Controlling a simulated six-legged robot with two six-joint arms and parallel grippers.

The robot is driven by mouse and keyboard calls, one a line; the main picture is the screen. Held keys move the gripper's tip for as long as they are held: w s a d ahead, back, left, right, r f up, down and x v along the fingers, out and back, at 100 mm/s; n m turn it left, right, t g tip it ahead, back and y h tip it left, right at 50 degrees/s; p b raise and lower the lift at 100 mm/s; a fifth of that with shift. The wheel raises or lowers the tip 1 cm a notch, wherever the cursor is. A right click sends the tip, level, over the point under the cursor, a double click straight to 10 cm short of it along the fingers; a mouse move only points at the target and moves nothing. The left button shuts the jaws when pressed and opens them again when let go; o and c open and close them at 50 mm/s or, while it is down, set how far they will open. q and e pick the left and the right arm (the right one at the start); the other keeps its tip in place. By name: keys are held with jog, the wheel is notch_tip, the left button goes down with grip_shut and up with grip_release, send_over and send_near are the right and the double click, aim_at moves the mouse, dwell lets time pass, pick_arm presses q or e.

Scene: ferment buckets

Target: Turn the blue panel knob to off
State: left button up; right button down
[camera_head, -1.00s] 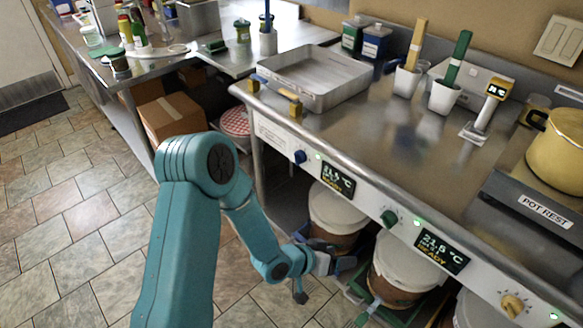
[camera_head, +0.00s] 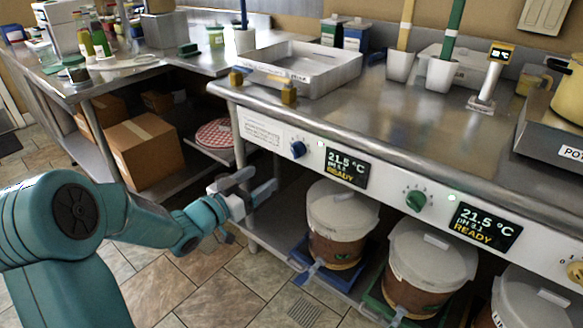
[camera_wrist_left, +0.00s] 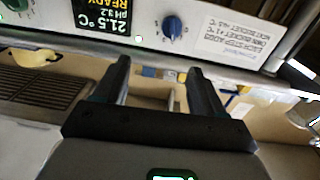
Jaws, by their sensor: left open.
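The blue knob (camera_head: 298,150) sits on the white front panel (camera_head: 262,133) of the steel counter, left of a display reading 21.5 °C and READY. It also shows in the left wrist view (camera_wrist_left: 172,26), beyond the fingertips, with marks around it. I cannot tell for sure which mark it points at. My left gripper (camera_head: 264,180) is open and empty, lower and to the left of the knob and apart from it. In the left wrist view, the two fingers (camera_wrist_left: 158,68) are spread, with nothing between them. My right gripper is not in view.
A green knob (camera_head: 415,200) and a second display (camera_head: 485,229) are further right on the panel. Lidded buckets (camera_head: 337,212) stand below the counter. Yellow-brown clamps (camera_head: 289,95) sit at the counter edge above the blue knob. A cardboard box (camera_head: 140,153) is at left.

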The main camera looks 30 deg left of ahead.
aim_at(297, 150)
pick_arm(q)
jog(key=w+f+b, duration=0.1)
jog(key=w+b, duration=0.1)
jog(key=w, duration=1.3)
jog(key=shift+w+a+f+y, duration=0.15)
jog(key=shift+w+f+y, duration=0.1)
jog(key=shift+y, duration=0.05)
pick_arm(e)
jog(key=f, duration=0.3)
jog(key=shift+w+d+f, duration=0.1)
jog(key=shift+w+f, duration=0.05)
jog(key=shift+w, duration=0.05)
pick_arm(q)
jog(key=shift+c, duration=0.3)
jog(key=c, duration=1)
